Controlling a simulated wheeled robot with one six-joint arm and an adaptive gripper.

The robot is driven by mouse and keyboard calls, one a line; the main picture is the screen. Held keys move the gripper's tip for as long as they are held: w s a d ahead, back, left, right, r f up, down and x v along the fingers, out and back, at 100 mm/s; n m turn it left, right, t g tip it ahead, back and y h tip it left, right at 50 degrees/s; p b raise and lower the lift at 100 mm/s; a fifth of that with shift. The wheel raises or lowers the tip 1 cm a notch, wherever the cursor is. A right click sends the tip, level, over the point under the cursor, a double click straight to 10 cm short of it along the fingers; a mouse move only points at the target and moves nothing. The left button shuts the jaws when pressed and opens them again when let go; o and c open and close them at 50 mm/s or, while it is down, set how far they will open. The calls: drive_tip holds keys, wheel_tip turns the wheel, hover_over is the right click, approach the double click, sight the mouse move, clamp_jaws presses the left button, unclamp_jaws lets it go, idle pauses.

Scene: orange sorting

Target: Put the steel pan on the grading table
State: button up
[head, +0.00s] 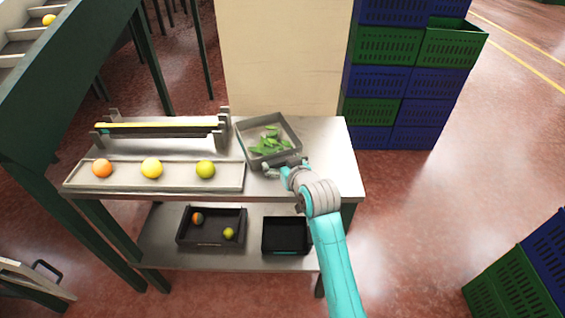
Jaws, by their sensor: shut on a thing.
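The steel pan (243,142) is a square grey tray with several green leaves (269,143) in it. It is at the back right of the grading table's top (328,150), turned at an angle. My gripper (285,168) is at the pan's near edge and is shut on it. The fingers are small in the view and partly hidden by the wrist. I cannot tell whether the pan rests fully on the tabletop or is slightly above it.
A long tray (120,185) with an orange and two yellow-green fruits lies front left. A gauge-like rack (160,130) stands behind it. Two black crates (211,243) (286,236) sit on the lower shelf. Stacked green and blue crates (400,80) stand behind right.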

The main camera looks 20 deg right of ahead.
drive_tip(key=o, duration=1.2)
drive_tip(key=shift+f, duration=0.1)
drive_tip(key=v, duration=1.2)
